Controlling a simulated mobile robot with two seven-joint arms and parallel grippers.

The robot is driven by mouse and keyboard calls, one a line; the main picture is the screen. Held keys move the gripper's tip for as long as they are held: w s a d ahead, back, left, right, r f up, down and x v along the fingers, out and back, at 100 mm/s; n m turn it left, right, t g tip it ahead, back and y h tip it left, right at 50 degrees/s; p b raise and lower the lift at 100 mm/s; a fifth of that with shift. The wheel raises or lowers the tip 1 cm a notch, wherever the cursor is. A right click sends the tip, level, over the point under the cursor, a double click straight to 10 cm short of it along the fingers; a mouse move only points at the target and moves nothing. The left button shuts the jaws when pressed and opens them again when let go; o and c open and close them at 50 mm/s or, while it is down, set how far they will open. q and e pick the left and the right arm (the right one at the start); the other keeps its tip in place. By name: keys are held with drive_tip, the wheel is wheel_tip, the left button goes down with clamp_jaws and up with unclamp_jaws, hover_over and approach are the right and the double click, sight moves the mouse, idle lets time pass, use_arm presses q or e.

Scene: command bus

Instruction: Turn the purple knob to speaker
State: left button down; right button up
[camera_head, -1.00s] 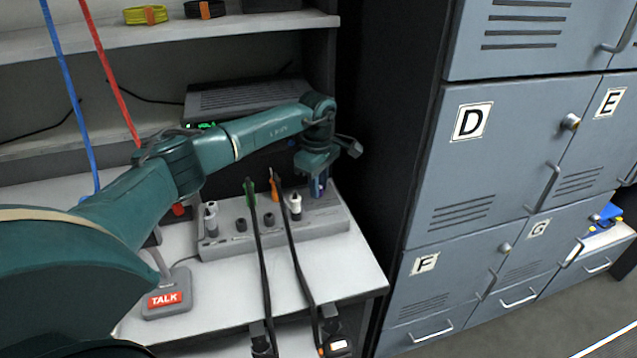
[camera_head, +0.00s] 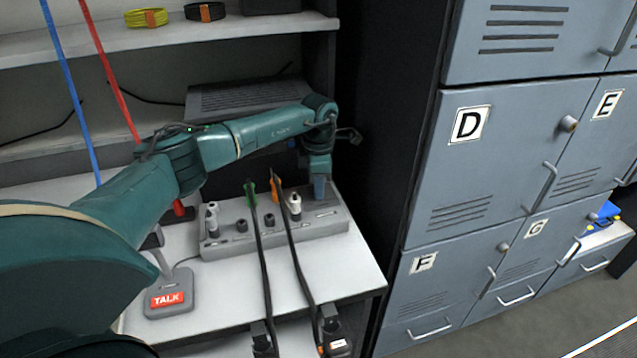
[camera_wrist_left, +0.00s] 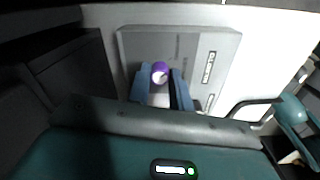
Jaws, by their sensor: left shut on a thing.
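The purple knob (camera_wrist_left: 160,72) stands at one end of the grey switch panel (camera_wrist_left: 205,40) in the left wrist view, with a pale mark on its top. My left gripper (camera_wrist_left: 161,88) points down over it, with its two blue fingers shut on either side of the knob. In the head view, my left gripper (camera_head: 319,190) is at the right end of the panel (camera_head: 222,250), and its finger hides the knob. Small white labels (camera_wrist_left: 209,66) lie beside the knob, too blurred to read. My right gripper is not in view.
Black cables with a green plug (camera_head: 251,192) and an orange plug (camera_head: 275,190) rise from the panel, close to my left gripper. A grey box with a red TALK label (camera_head: 168,299) stands at the front left. Grey lockers (camera_head: 480,150) stand to the right.

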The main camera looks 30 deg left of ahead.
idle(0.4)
use_arm(q)
drive_tip(key=c, duration=1.3)
unclamp_jaws()
drive_tip(key=shift+o, duration=0.2)
